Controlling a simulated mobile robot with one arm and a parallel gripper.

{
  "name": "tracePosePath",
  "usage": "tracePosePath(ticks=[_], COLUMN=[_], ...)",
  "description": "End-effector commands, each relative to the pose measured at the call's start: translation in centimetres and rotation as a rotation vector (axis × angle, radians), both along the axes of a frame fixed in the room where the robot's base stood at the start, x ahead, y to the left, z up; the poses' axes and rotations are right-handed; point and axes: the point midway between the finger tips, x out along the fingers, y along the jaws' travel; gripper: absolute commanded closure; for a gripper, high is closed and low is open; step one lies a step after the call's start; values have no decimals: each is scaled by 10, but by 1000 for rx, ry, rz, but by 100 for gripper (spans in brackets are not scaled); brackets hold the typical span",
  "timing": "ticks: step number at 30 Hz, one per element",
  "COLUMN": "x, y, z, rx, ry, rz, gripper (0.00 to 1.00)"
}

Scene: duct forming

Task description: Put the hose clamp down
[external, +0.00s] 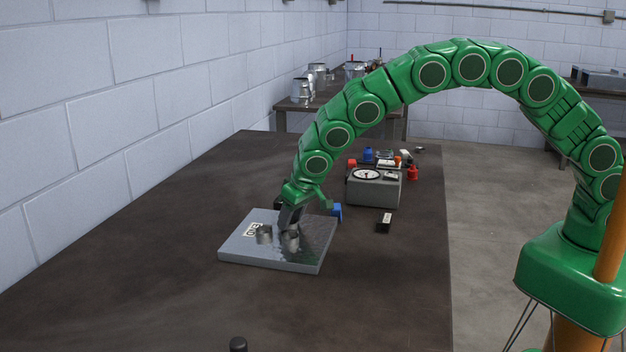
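My gripper (289,229) points down over the grey slab (295,262) on the dark table. Its dark fingertips meet a small metal ring (290,242), which looks like the hose clamp. The ring is at or just above the slab's top; I cannot tell whether it touches. A second, similar metal ring (264,235) stands just left of it, close beside or touching. A white label (253,230) with dark print lies on the slab behind that ring. The finger gap is too small and hidden to read.
A grey box with a white dial (373,189) stands behind and right. Several small coloured items sit behind. The table's front left is clear.

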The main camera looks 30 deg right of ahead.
Motion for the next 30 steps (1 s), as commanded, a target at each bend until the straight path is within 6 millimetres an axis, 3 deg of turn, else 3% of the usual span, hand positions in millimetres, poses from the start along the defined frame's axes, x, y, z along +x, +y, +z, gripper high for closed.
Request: tracePosePath(ticks=[1, 4, 17, 30], x=[0, 0, -1, -22], y=[0, 0, -1, -9], z=[0, 0, 7, 64], rx=[0, 0, 0, 2], ry=[0, 0, -1, -3], rz=[0, 0, 1, 1], gripper=[48, 33, 33, 33])
